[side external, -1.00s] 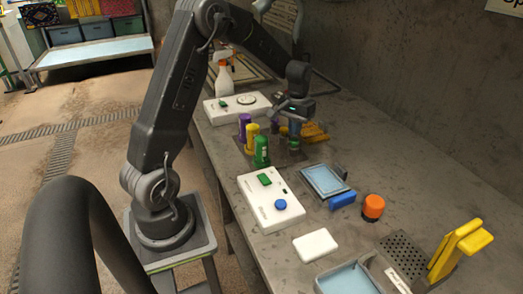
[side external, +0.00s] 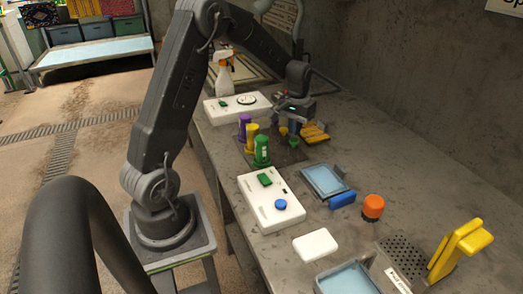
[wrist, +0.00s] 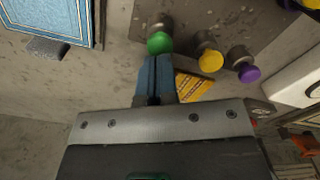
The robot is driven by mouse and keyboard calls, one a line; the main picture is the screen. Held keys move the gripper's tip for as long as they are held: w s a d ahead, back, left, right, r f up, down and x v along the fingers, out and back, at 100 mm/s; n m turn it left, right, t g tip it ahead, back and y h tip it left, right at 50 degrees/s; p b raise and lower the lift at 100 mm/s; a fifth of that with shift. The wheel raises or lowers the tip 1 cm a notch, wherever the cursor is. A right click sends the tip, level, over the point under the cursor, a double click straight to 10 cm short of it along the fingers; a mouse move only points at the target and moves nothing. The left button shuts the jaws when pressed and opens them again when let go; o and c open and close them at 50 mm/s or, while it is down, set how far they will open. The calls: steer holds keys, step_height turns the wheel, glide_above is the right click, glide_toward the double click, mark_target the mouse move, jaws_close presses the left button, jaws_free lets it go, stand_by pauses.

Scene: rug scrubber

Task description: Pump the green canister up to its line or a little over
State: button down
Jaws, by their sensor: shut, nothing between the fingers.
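The green canister (side external: 262,153) stands upright at the front of a row of canisters in the side external view. It has a pale strip on its side; its level and line are too small to read. A green pump knob (wrist: 159,43) on a metal post shows in the wrist view; it also shows below my gripper in the side view (side external: 295,141). My gripper (wrist: 155,59) is shut and empty. Its fingertips are just at the green knob's edge in the wrist view; I cannot tell whether they touch it.
A yellow knob (wrist: 210,61) and a purple knob (wrist: 249,73) stand beside the green one. Yellow (side external: 252,137) and purple (side external: 244,125) canisters stand behind the green canister. A white box with a blue button (side external: 280,204) lies in front.

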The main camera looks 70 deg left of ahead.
mark_target(294, 140)
steer(key=shift+f, duration=0.25)
steer(key=shift+f, duration=1.65)
steer(key=shift+r, duration=3.5)
steer(key=shift+f, duration=1.6)
steer(key=shift+f, duration=0.35)
